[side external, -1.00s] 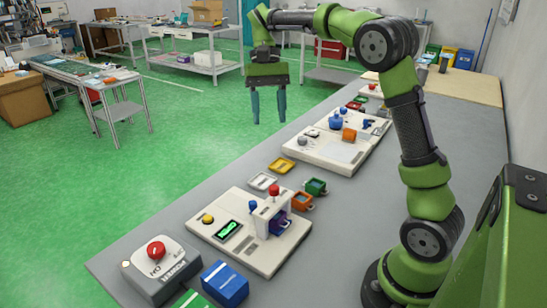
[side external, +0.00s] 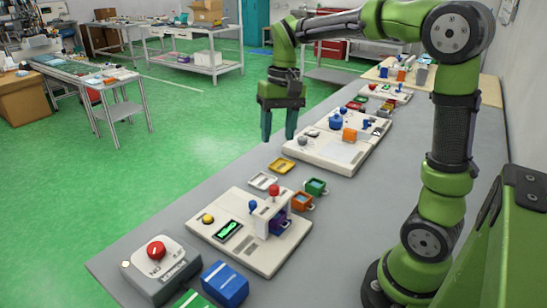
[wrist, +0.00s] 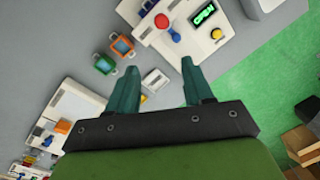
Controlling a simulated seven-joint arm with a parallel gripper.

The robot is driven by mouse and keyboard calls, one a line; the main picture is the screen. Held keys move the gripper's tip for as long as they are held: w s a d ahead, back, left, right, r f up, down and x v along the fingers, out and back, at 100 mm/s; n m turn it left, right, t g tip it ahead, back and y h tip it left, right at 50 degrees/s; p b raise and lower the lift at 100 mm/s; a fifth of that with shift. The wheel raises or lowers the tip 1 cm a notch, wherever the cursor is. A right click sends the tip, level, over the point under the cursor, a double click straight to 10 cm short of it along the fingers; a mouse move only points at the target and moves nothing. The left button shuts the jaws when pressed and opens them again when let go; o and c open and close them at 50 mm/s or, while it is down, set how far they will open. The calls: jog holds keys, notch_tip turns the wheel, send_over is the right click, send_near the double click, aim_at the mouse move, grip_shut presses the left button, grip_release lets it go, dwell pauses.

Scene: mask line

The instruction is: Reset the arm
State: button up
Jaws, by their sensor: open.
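My gripper (side external: 279,124) hangs pointing down, open and empty, in the side external view. It is in the air near the table's left edge, apart from everything on the table. In the wrist view its two teal fingers (wrist: 158,78) are spread apart with nothing between them. My green and black arm stands at the right of the table and is bent over at the top.
A near board (side external: 205,232) carries a red knob, a yellow button and a green display. A box with a red button (side external: 160,284) and a blue bin (side external: 225,284) stand in front.

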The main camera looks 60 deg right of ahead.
jog(key=s+a+n+t, duration=0.2)
jog(key=s+a+t, duration=0.5)
jog(key=s+a, duration=0.2)
jog(key=s, duration=0.2)
jog(key=shift+s+n+y, duration=0.3)
jog(key=shift+s, duration=0.1)
